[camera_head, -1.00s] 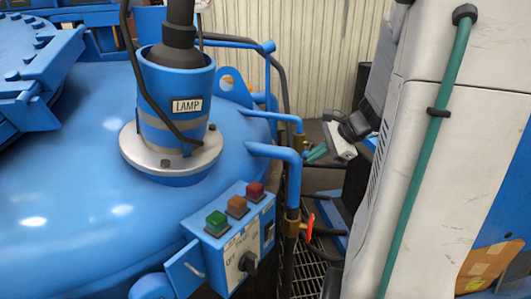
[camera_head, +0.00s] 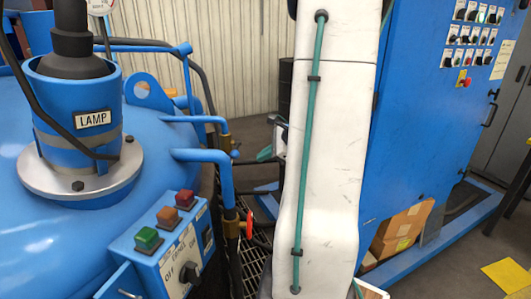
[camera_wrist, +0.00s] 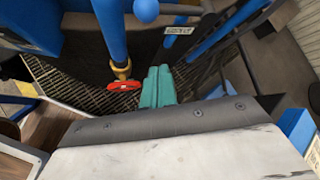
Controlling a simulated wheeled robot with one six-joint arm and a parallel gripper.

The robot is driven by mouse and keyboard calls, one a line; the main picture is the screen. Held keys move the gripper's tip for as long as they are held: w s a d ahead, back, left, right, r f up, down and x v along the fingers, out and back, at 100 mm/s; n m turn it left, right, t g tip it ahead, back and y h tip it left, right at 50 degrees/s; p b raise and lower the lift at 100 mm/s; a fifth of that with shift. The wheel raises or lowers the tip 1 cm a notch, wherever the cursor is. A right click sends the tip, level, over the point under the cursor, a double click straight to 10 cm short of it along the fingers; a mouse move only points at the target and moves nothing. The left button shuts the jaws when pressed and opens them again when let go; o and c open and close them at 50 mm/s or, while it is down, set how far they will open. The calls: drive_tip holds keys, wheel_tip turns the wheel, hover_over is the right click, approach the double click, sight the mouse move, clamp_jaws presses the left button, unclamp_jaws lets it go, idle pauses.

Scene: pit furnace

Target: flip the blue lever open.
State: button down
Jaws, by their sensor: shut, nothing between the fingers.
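My gripper (camera_wrist: 159,72) is shut and empty, its teal fingers side by side in the wrist view. In the head view only a bit of its teal (camera_head: 265,153) shows left of my white arm, which hides the rest. In the wrist view a brass valve (camera_wrist: 122,72) with a red handle (camera_wrist: 124,114) hangs on a blue pipe just left of the fingers, apart from them. In the head view a brass valve with a red handle (camera_head: 249,222) and a second brass valve (camera_head: 226,142) sit on blue pipes. I cannot make out a blue lever for sure.
A blue control cabinet (camera_head: 425,130) and a cardboard box (camera_head: 400,232) are at right. Dark hoses and floor grating lie around the valves.

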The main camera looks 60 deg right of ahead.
sight(236, 148)
drive_tip(key=w+a, duration=0.3)
drive_tip(key=w, duration=0.2)
drive_tip(key=shift+w+f, duration=0.2)
drive_tip(key=shift+f, duration=0.2)
drive_tip(key=shift+d, duration=0.1)
